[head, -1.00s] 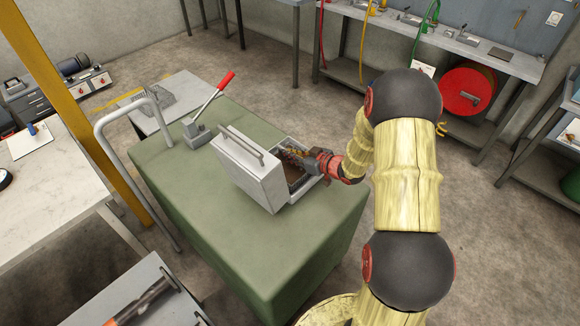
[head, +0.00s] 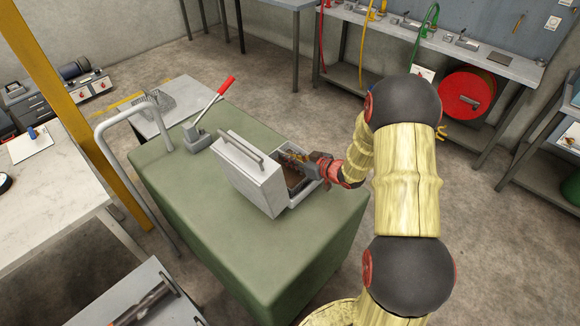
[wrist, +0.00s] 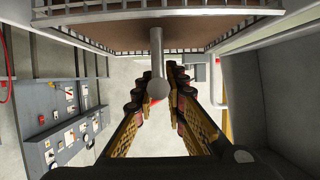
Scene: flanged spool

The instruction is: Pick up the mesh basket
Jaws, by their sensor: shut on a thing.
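The mesh basket (wrist: 157,50) shows at the top of the wrist view as a brown floor with a pale, perforated rim. A rod ending in a round knob (wrist: 157,88) reaches from it to between my fingers. In the head view the basket (head: 293,176) appears as a brown patch inside a white box, partly hidden by the lid and my gripper. My gripper (head: 318,165) is at the box's right side, shut on the basket's knobbed handle. The exact finger contact is hard to see.
The white box's lid (head: 250,178) stands raised on its left side. The box sits on a green cabinet (head: 230,255), whose front top is clear. A red-handled lever tool (head: 200,132) and a grey bent rail (head: 110,125) stand behind and left.

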